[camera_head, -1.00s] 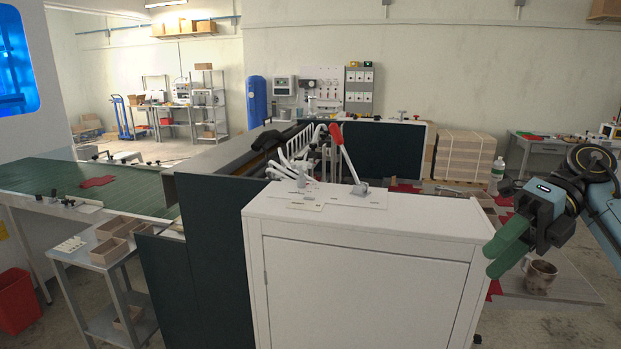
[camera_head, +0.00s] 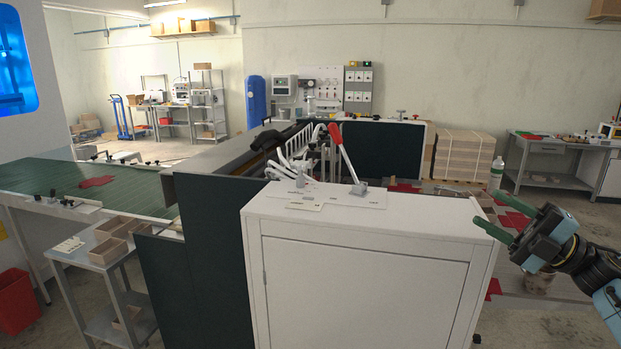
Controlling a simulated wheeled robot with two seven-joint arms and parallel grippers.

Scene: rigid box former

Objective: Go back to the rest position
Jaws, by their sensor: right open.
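My right gripper (camera_head: 493,212) is at the right of the head view, with its two green fingers spread apart and nothing between them. It is beside the right edge of the white cabinet (camera_head: 365,290), near its top corner. My right arm comes in from the lower right. My left gripper is not in view. A lever with a red handle (camera_head: 335,133) stands tilted on the plate on top of the cabinet.
A brown mug (camera_head: 538,284) stands low on the right, partly hidden by my right gripper. A white bottle (camera_head: 497,172) stands behind it. A green conveyor table (camera_head: 60,185), a small cart with brown boxes (camera_head: 109,250) and a red bin (camera_head: 17,300) are at the left.

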